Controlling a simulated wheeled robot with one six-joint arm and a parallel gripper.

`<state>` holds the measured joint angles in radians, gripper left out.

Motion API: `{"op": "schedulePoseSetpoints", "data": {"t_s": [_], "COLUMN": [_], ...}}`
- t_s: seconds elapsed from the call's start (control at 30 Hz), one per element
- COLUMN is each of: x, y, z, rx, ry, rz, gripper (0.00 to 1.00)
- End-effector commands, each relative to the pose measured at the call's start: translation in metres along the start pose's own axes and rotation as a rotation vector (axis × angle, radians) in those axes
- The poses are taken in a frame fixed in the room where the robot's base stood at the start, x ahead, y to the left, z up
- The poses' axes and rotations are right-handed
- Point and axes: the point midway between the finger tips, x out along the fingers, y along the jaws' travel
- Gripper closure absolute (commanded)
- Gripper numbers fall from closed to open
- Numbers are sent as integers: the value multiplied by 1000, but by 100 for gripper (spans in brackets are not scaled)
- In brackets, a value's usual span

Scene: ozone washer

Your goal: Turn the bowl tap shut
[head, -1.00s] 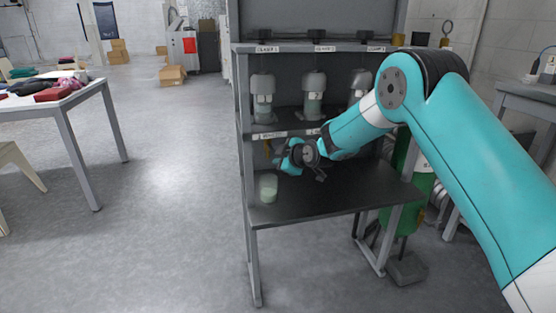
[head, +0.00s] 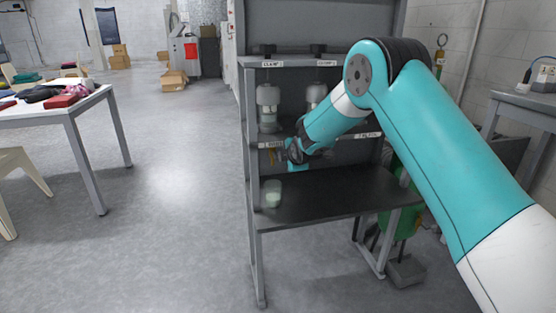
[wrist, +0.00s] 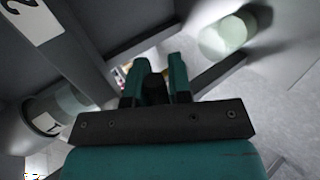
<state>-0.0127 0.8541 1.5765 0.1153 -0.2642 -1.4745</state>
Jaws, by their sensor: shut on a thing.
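My gripper (wrist: 160,78) is shut on a small dark part between its teal fingers in the wrist view. I take this part to be the bowl tap, but its handle angle cannot be told. Small brass-coloured parts (head: 271,157) show just left of my wrist in the head view, under the labelled middle shelf. A pale green translucent bowl (head: 272,194) stands on the dark lower shelf, below and left of my gripper. The bowl also shows at the upper right of the wrist view (wrist: 224,38). My arm hides part of the middle shelf.
The dark lower shelf (head: 340,195) is mostly bare. A table with cloths (head: 75,110) stands at left. The floor between is clear.

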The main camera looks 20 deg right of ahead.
Motion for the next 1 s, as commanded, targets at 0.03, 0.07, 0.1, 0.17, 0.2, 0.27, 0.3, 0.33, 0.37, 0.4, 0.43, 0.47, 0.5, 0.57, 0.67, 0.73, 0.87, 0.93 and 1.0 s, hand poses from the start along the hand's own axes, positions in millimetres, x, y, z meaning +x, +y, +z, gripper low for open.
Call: {"op": "schedulePoseSetpoints", "data": {"t_s": [0.03, 0.07, 0.1, 0.17, 0.2, 0.27, 0.3, 0.33, 0.37, 0.4, 0.43, 0.47, 0.5, 0.57, 0.67, 0.73, 0.87, 0.93, 1.0], "x": [0, 0, 0, 0, 0, 0, 0, 0, 0, 0, 0, 0, 0, 0, 0, 0, -2, -7, -17], "y": [0, 0, 0, 0, 0, 0, 0, 0, 0, 0, 0, 0, 1, 0, 0, 0, 1, 1, 2], "z": [2, 3, 3, 4, 4, 4, 4, 4, 4, 4, 3, 3, 3, 3, 4, 4, 4, 3, 3], "rx": [-3, -4, -6, -6, -7, -7, -7, -7, -7, -7, -7, -7, -7, -6, -6, -5, -5, -5, -5], "ry": [-4, -5, -7, -8, -8, -8, -8, -8, -8, -8, -8, -7, -7, -7, -7, -7, -7, -7, -7], "rz": [1, 1, 1, 1, 1, 1, 1, 1, 1, 1, 2, 2, 2, 1, 1, 1, 1, 0, 1], "gripper": [100, 100, 100, 100, 100, 100, 100, 100, 100, 100, 100, 74, 65, 55, 55, 55, 55, 55, 55]}}
